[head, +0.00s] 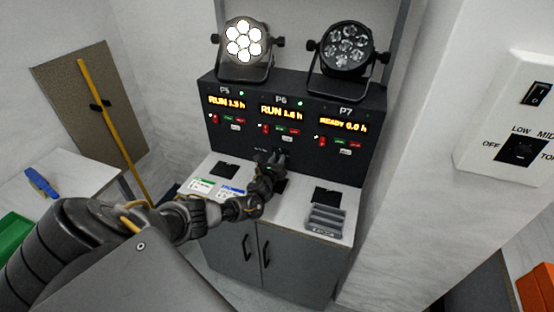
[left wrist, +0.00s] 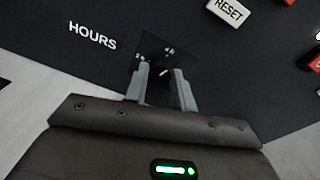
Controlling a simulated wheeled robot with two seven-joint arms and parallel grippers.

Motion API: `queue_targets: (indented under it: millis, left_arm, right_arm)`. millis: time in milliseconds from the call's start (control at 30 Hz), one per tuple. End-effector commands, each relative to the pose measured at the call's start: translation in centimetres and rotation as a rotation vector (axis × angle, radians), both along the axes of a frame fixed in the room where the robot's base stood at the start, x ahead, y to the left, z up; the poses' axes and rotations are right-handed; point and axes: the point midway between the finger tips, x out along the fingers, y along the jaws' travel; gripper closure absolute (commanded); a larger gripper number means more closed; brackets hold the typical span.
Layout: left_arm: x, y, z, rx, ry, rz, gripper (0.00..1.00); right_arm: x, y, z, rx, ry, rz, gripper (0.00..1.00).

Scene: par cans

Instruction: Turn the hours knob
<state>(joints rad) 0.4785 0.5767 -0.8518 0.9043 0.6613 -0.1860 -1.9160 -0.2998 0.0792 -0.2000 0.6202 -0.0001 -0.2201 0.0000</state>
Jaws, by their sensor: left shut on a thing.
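The hours knob (left wrist: 164,72) is a small dark knob beside the white word HOURS on the black panel in the left wrist view. My left gripper (left wrist: 160,86) has its two grey fingers on either side of it and is shut on it. In the head view my left gripper (head: 277,160) reaches the panel below the P6 section, where the gripper and arm hide the knob. The P6 display (head: 281,112) reads RUN 1.6 h. My right gripper is not in view.
The P5 display (head: 227,102) reads RUN 1.5 h and the P7 display (head: 343,126) READY 0.0 h. A lit par can (head: 243,42) and a dark one (head: 347,48) stand above the panel. A grey tray (head: 325,220) sits on the counter's right. A white reset button (left wrist: 229,10) is near the knob.

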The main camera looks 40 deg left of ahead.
Motion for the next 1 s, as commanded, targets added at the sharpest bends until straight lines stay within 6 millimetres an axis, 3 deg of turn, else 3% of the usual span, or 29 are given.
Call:
queue_targets:
  millis: [1000]
  left_arm:
    - [0.0,-0.2,-0.3,0.893,0.315,0.001,0.97]
  right_arm:
    - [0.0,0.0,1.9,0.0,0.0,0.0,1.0]
